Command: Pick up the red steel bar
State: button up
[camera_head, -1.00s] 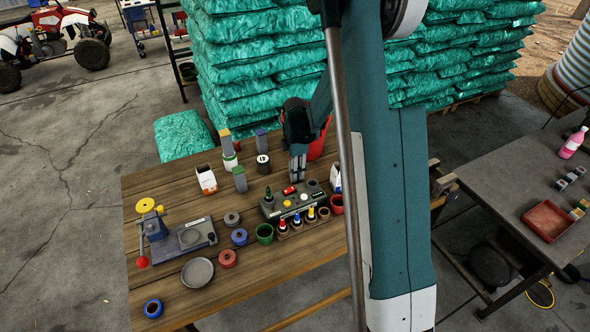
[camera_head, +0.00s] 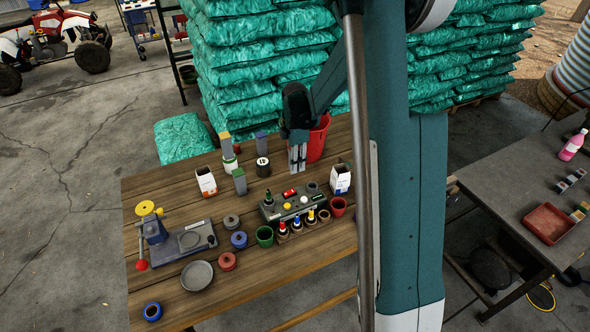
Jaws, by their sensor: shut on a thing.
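My gripper (camera_head: 297,160) is above the wooden table, in front of the red bucket and behind the control box. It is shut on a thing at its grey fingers. The fingers and dark gripper body hide most of that thing, and I see no red on it; it is probably the red steel bar. Three similar grey bars stand to the left: one with a yellow top (camera_head: 226,147), one with a green top (camera_head: 239,182) and one with a blue top (camera_head: 261,142).
The control box (camera_head: 274,214) with knobs and a small red piece is just below the gripper. The red bucket (camera_head: 319,140) and a white carton (camera_head: 340,179) stand close by. The table's front middle (camera_head: 262,270) is clear.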

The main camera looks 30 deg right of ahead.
jog(key=shift+r, duration=1.75)
jog(key=shift+r, duration=0.15)
